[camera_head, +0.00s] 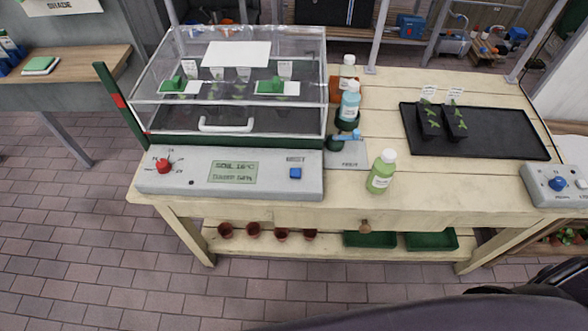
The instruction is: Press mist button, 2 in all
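A grey control panel (155,183) runs along the front of a clear propagator box (235,85) on the wooden bench. A greenish display (233,172) in the middle of the panel shows a soil reading of about 16 °C and a second, blurred line. A red knob (163,166) is at the panel's left. Neither of my grippers is in view.
A green bottle (380,174) stands right of the panel, with a blue-liquid bottle (349,103) behind it. A black tray (500,145) with seedlings lies on the right. Another grey control box (540,188) with a blue knob is at the right edge.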

